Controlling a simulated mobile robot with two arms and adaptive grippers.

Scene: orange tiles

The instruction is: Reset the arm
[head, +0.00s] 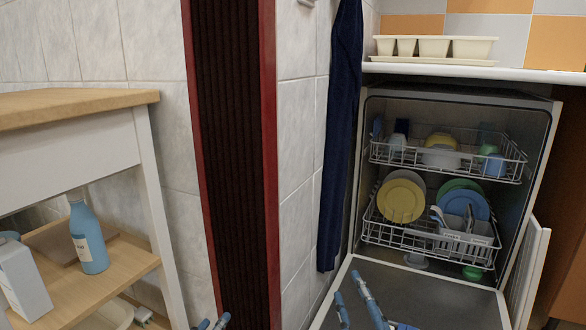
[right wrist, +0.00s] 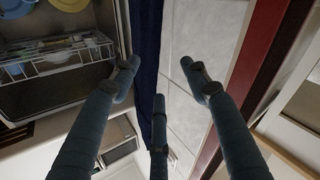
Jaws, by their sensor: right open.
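My right gripper (head: 352,292) shows at the bottom of the head view, in front of the lowered dishwasher door (head: 418,293). In the right wrist view its blue-grey fingers (right wrist: 160,82) are spread apart with nothing between them. Only the blue fingertips of my left gripper (head: 213,323) show at the bottom edge of the head view, in front of the dark red-framed panel; the rest of it is out of view. The open dishwasher (head: 459,102) stands beyond my right gripper, with dishes in both racks.
The upper rack (head: 388,155) and lower rack (head: 385,232) sit inside the dishwasher. A dark blue cloth (head: 340,140) hangs beside it. A wooden-topped cart (head: 75,106) with a blue bottle (head: 88,240) stands at left. A cream tray (head: 435,47) sits on the counter.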

